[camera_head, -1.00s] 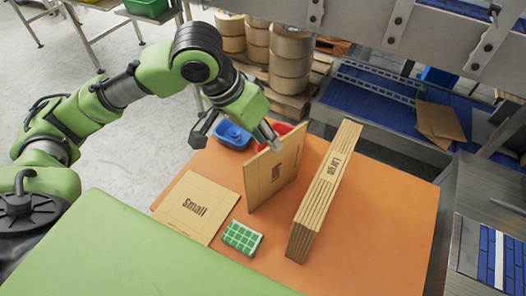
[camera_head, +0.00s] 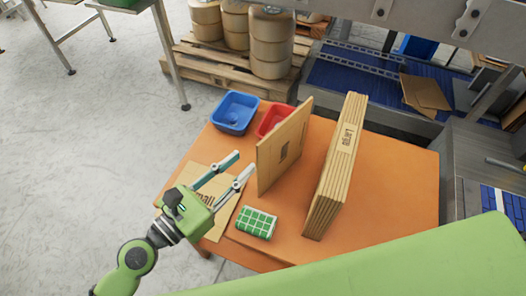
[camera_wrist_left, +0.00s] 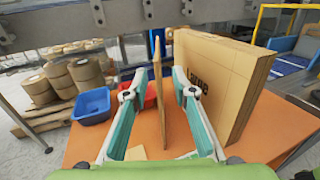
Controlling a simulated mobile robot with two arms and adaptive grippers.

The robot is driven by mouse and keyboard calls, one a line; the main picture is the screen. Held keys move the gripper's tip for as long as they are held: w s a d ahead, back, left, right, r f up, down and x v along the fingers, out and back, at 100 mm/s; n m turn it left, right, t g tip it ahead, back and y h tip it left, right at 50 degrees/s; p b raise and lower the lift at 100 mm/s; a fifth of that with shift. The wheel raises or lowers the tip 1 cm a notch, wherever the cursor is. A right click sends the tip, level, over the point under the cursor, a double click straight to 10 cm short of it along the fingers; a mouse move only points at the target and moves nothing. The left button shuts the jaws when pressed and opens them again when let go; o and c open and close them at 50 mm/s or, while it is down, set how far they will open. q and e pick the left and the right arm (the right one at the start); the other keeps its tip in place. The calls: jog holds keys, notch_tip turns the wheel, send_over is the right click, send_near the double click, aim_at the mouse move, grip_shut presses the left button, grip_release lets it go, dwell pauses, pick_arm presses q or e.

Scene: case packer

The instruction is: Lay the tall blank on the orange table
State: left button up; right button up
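The tall blank (camera_head: 282,148) is a thin brown cardboard sheet standing upright on the orange table (camera_head: 285,238), with dark print on its face. My left gripper (camera_head: 246,161) is open and empty, just left of the blank's near edge. In the left wrist view the blank (camera_wrist_left: 159,90) shows edge-on between the two spread fingers; I cannot tell whether either touches it. A flat blank marked Small (camera_head: 225,213) lies under the gripper, partly hidden by it. My right gripper is not in view.
A thick upright stack of Large blanks (camera_head: 335,170) stands right of the tall blank. A green-and-white checked block (camera_head: 257,223) lies in front. A blue bin (camera_head: 234,113) and a red bin (camera_head: 272,120) sit at the back left. Some orange tabletop is bare around the stack.

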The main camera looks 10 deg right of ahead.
pick_arm(q)
jog(key=p, duration=0.2)
send_near(276, 129)
jog(key=x, duration=0.8)
jog(key=p+x, duration=0.1)
jog(key=x, duration=0.1)
jog(key=shift+w+f, duration=0.1)
jog(key=shift+f, duration=0.25)
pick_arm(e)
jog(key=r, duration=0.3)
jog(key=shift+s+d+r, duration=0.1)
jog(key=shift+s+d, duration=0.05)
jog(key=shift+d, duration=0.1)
pick_arm(q)
grip_shut()
